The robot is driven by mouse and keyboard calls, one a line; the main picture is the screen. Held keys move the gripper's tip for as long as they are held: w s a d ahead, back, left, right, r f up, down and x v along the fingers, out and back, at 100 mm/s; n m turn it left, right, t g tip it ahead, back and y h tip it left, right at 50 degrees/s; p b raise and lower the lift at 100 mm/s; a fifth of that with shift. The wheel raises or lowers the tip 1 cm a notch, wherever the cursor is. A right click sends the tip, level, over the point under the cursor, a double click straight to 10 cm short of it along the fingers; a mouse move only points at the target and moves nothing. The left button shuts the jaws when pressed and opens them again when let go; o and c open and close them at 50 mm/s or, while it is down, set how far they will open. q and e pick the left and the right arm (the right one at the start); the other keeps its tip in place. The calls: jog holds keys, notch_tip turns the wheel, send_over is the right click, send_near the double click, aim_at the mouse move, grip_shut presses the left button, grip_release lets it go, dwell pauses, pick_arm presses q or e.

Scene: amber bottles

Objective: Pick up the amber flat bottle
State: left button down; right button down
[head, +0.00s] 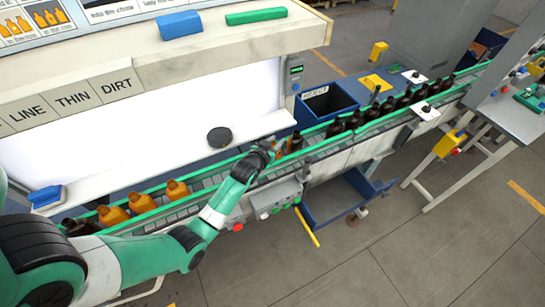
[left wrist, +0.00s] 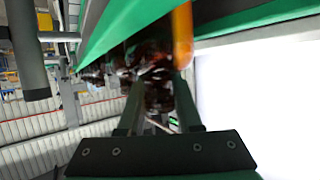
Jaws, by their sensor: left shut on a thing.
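My left gripper (head: 275,149) reaches over the conveyor beside the lit booth. It is shut on an amber bottle (head: 279,151), mostly hidden by the gripper in the head view. In the left wrist view, the two fingers (left wrist: 159,88) stand a little apart, and an orange-amber piece of the bottle (left wrist: 182,38) shows at the tip of the right one. The flat shape cannot be made out. A dark brown bottle (head: 296,142) stands just right of the gripper. My right gripper is in neither view.
Several orange-amber bottles, one of them here (head: 142,203), stand on the conveyor at left. A row of dark bottles (head: 388,105) stands farther right. Green rails (head: 325,143) edge the belt. A blue reject bin (head: 325,103) is behind it. A dark round disc (head: 219,137) lies on the booth ledge.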

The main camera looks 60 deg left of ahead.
pick_arm(q)
jog(key=shift+r, duration=0.1)
dwell(0.6)
notch_tip(320, 180, up, 10)
jog(key=p, duration=0.1)
jog(key=shift+p, duration=0.3)
